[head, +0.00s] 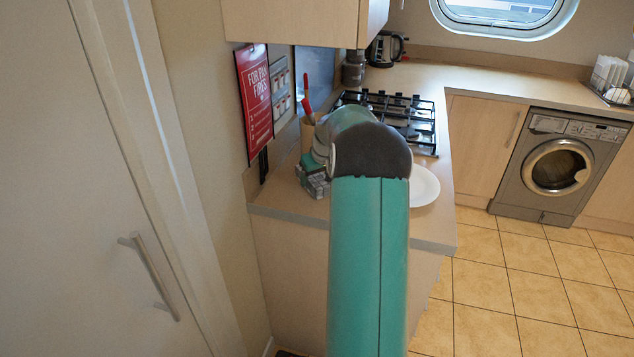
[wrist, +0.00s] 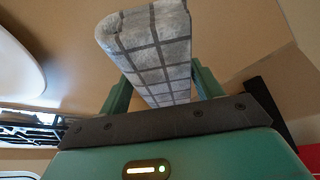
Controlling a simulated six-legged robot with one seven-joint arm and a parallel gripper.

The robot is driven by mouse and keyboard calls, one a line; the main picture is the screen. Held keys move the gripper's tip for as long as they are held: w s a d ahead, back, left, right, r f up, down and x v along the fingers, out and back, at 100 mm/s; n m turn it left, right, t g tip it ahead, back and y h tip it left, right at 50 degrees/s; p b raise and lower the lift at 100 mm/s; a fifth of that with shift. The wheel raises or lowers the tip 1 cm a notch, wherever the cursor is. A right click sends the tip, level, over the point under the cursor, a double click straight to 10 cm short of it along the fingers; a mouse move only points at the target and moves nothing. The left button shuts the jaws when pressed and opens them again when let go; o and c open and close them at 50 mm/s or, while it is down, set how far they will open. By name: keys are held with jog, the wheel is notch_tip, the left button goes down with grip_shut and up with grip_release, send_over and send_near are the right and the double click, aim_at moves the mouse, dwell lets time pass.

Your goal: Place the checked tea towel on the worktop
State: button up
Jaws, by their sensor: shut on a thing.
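The checked tea towel (wrist: 150,45) is a grey folded bundle with dark lines. In the wrist view it stands between the two green fingers of my gripper (wrist: 160,85), which is shut on it. The beige worktop (wrist: 230,35) lies behind the towel there. In the head view my arm covers much of the near worktop (head: 285,203). A small part of my gripper (head: 312,170) shows left of the arm, with a grey checked patch of towel (head: 318,187) beneath it, over the near left end. I cannot tell whether the towel touches the worktop.
A white plate (head: 425,186) lies right of my arm, with a black gas hob (head: 410,115) behind it. A holder with a red-handled utensil (head: 306,108) stands left of the arm. A red fire sign (head: 254,100) is on the left wall.

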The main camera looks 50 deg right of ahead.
jog(key=shift+s+f, duration=0.1)
jog(key=shift+f, duration=0.85)
jog(key=shift+d, duration=0.1)
jog(key=o, duration=0.9)
jog(key=shift+f, duration=0.1)
